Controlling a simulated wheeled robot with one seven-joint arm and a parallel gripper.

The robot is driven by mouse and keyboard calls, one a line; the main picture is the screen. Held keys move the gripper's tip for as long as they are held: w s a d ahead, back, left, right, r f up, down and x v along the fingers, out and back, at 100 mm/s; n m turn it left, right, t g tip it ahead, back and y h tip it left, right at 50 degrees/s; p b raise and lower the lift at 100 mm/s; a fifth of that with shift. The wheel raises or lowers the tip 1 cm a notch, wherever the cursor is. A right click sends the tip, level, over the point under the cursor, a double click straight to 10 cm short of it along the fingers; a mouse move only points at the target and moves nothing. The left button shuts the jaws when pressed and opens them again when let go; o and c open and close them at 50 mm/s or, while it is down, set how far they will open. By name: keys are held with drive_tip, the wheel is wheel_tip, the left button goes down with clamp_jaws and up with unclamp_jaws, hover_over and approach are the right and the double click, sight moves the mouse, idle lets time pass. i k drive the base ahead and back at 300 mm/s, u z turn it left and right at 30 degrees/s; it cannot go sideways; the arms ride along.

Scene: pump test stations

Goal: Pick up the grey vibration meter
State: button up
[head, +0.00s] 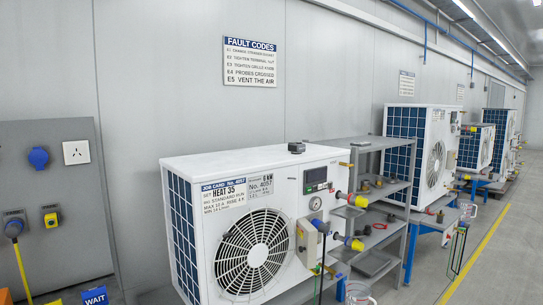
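A small dark grey block-like object (297,147) sits on top of the nearest white heat pump unit (240,165), near its back right edge. It may be the vibration meter, but it is too small to tell for sure. No other object is clearly a vibration meter. My gripper is not in view.
A grey shelf rack (367,143) with small fittings stands right of the near unit. More white units (443,128) line the wall behind it. A grey wall panel (55,200) with sockets is at left. A clear jug (357,292) is at the bottom. Floor at right is free.

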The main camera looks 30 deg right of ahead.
sight(296, 148)
drive_tip(key=z, duration=0.7)
drive_tip(key=k, duration=0.35)
drive_tip(key=z, duration=1.75)
drive_tip(key=i, duration=1.55)
drive_tip(key=u, duration=0.4)
drive_tip(key=i, duration=1.2)
drive_tip(key=u, duration=1.75)
drive_tip(key=i, duration=0.75)
drive_tip(key=u, duration=0.7)
